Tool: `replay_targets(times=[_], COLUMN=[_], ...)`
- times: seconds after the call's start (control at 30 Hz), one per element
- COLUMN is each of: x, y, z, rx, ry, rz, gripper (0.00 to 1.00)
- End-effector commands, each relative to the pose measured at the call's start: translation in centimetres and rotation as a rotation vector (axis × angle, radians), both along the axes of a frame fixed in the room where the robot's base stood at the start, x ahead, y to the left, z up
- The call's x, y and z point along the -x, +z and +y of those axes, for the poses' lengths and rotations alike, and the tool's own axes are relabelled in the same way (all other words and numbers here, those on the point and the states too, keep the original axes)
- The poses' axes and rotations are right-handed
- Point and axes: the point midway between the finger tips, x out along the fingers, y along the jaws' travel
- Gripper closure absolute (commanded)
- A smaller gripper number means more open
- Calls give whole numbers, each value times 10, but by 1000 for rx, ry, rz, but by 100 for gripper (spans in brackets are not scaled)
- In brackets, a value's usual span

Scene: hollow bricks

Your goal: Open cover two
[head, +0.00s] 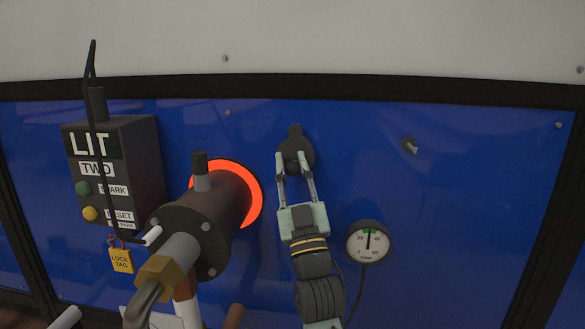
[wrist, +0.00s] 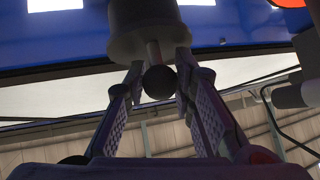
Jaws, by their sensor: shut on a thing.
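A round dark cover (head: 295,146) sits on the blue panel, right of the burner with the glowing ring. It also shows at the top of the wrist view (wrist: 145,42), with a short stem ending in a black ball knob (wrist: 159,83). My gripper (head: 295,172) reaches up to the cover from below. In the wrist view its two fingers (wrist: 159,68) stand on either side of the knob's stem and are shut on it. The cover bears no readable number. What lies behind it is hidden.
A dark control box (head: 135,165) reading LIT and TWO hangs at left, with a yellow lock tag (head: 121,260). The burner (head: 205,215) with its orange glowing ring (head: 254,195) is close left of my gripper. A gauge (head: 368,242) is at right, with a small peg (head: 409,145) above.

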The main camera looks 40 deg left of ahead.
Motion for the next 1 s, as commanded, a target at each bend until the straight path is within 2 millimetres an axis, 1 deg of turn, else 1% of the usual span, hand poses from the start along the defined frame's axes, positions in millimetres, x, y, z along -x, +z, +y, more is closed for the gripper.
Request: replay_targets(times=[0.03, 0.23, 0.77, 1.0], x=[0, 0, 0, -2], y=[0, 0, -1, -3], z=[0, 0, 0, -5], rx=[0, 0, 1, 38], ry=[0, 0, -1, -3], rz=[0, 0, -2, -26], gripper=[87, 100, 100, 100])
